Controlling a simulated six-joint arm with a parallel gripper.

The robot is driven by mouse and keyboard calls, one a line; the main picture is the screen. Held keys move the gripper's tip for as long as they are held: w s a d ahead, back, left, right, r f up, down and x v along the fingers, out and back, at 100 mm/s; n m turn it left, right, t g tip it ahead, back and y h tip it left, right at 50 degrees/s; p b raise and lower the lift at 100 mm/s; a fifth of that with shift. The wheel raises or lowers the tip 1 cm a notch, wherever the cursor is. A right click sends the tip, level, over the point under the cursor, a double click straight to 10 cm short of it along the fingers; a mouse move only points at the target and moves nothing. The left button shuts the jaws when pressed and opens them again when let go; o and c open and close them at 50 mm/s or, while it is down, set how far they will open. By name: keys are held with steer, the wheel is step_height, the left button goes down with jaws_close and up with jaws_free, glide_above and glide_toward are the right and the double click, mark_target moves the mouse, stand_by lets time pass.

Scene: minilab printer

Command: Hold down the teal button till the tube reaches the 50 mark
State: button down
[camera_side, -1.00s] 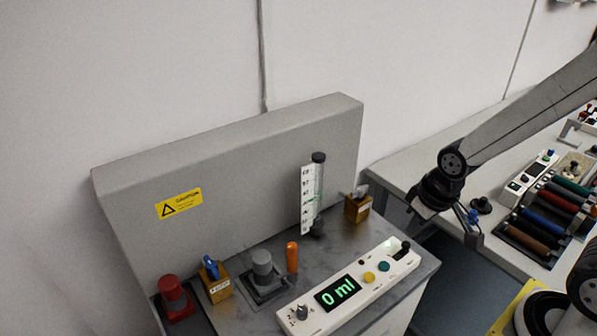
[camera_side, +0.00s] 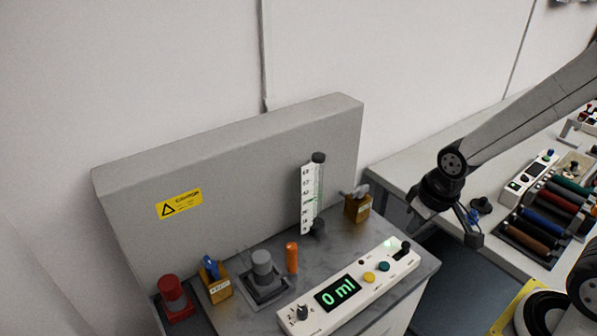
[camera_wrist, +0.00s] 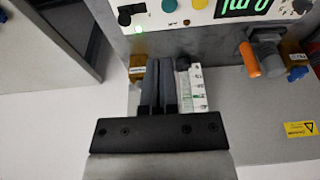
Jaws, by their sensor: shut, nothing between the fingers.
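The teal button (camera_side: 384,266) sits on the white control panel (camera_side: 352,291), right of a yellow button (camera_side: 369,278). It also shows in the wrist view (camera_wrist: 169,6). The panel's display reads 0 ml (camera_side: 338,292). The clear tube (camera_side: 318,196) stands upright beside a white scale (camera_side: 307,199) with a green mark; I cannot read the numbers surely. No fill shows clearly. My gripper (camera_side: 476,233) is shut and empty, right of the machine and apart from the button. In the wrist view its fingers (camera_wrist: 158,86) partly overlap the tube area.
On the machine stand a red knob (camera_side: 174,296), an orange cylinder (camera_side: 292,257), a grey knob (camera_side: 262,268) and brass blocks with a blue (camera_side: 211,267) and a grey lever (camera_side: 360,192). A bench with coloured rollers (camera_side: 545,220) lies right.

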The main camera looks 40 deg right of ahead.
mark_target(388, 263)
stand_by(0.4)
steer(key=shift+w+a+f+m+y, duration=0.1)
steer(key=shift+w+f+m+y, duration=0.35)
steer(key=shift+m+y, duration=1.35)
steer(key=shift+w+a+f+m+y, duration=0.1)
steer(key=shift+w+f+m+y, duration=0.5)
steer(key=shift+m, duration=1.85)
steer(key=shift+w+a+f+m+y, duration=0.1)
steer(key=shift+w+m+y, duration=0.5)
steer(key=shift+m+y, duration=1.45)
steer(key=shift+f, duration=4.35)
steer(key=shift+f, duration=0.9)
